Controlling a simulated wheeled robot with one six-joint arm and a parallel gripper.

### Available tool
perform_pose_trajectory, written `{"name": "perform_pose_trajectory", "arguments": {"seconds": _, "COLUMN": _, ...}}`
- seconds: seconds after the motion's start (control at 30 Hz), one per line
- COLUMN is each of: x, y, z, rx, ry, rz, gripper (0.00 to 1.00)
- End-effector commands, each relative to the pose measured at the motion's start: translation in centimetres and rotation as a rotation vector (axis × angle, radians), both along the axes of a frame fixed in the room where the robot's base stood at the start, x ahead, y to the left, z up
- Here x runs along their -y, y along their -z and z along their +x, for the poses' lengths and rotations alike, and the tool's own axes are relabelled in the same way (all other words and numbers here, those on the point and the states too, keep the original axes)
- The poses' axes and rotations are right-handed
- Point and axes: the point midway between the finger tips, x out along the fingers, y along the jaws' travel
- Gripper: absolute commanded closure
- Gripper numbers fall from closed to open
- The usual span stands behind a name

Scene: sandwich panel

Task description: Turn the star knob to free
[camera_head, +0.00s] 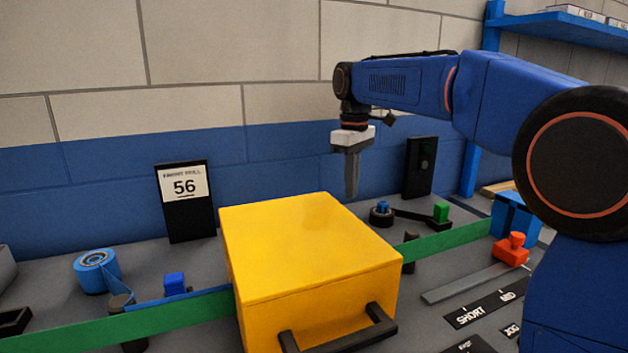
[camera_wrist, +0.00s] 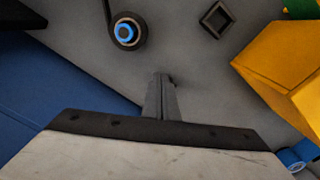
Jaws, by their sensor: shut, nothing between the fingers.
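No star-shaped knob can be told for sure, and no "free" mark is readable. A round black part with a blue centre (camera_head: 381,213) stands behind the yellow box, with a black arm running right from it. A similar round black part with a bright blue centre (camera_wrist: 126,30) shows in the wrist view, upper left of my fingers. My gripper (camera_head: 352,194) points down above the back of the bench, its fingers together and empty. In the wrist view my gripper (camera_wrist: 162,78) is also closed, touching nothing visible.
A large yellow box (camera_head: 305,250) with a black handle fills the bench middle; a green belt (camera_head: 455,240) runs past it. A green block (camera_head: 441,212) ends the black arm. An orange-red knob (camera_head: 511,250) is at right, a blue roll (camera_head: 91,277) at left.

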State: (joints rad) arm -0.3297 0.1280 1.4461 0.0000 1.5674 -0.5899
Motion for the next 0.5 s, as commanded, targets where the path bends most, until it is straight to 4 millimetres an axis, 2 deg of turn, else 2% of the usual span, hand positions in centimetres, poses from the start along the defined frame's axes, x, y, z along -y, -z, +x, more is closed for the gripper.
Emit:
{"name": "perform_pose_trajectory", "arguments": {"seconds": 0.3, "x": -2.6, "y": -0.9, "z": -2.4, "rx": 0.000, "ry": -0.003, "rz": 0.000, "gripper": 1.00}}
{"name": "perform_pose_trajectory", "arguments": {"seconds": 0.5, "x": -2.6, "y": 0.4, "z": -2.4, "rx": -0.001, "ry": 0.000, "rz": 0.000, "gripper": 1.00}}
